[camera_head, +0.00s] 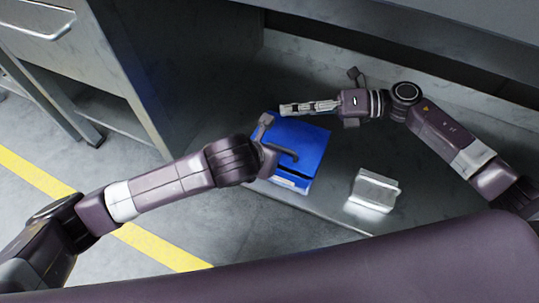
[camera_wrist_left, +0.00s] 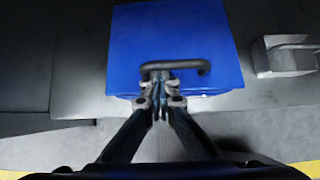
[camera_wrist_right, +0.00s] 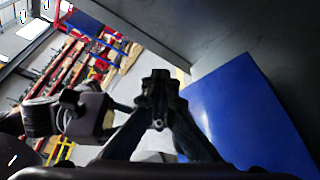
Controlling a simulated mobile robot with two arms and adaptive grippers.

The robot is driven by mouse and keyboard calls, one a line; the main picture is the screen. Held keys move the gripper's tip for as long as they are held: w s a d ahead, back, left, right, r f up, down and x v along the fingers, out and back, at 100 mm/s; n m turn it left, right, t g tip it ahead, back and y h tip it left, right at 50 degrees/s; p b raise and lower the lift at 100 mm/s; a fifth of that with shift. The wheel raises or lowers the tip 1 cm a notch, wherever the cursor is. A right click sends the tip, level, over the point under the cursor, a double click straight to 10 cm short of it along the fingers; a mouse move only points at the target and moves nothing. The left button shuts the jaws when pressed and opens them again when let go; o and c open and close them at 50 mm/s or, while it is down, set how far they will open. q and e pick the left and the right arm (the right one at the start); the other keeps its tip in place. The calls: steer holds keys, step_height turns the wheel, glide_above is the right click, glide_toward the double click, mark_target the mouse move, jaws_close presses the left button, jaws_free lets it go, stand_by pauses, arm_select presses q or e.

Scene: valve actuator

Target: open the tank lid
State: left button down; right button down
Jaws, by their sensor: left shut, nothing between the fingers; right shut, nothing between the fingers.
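The blue box-shaped tank (camera_head: 310,140) stands on the grey surface, its broad blue lid (camera_wrist_left: 170,32) facing up. A dark bar handle (camera_wrist_left: 190,65) crosses the lid near one edge. My left gripper (camera_wrist_left: 157,90) is shut and empty, its fingertips at the left part of the handle; I cannot tell whether they touch it. In the head view its fingers are hidden behind its wrist. My right gripper (camera_head: 284,109) is shut and empty over the tank's far edge. In the right wrist view its closed fingertips (camera_wrist_right: 160,82) are left of the blue surface (camera_wrist_right: 235,115).
A small metallic block (camera_head: 373,190) lies right of the tank; it also shows in the left wrist view (camera_wrist_left: 286,56). A grey cabinet (camera_head: 75,55) stands at the left, with a yellow floor line (camera_head: 40,177) near it. Bare surface lies between tank and block.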

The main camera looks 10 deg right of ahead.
steer(key=c, duration=2.3)
jaws_free()
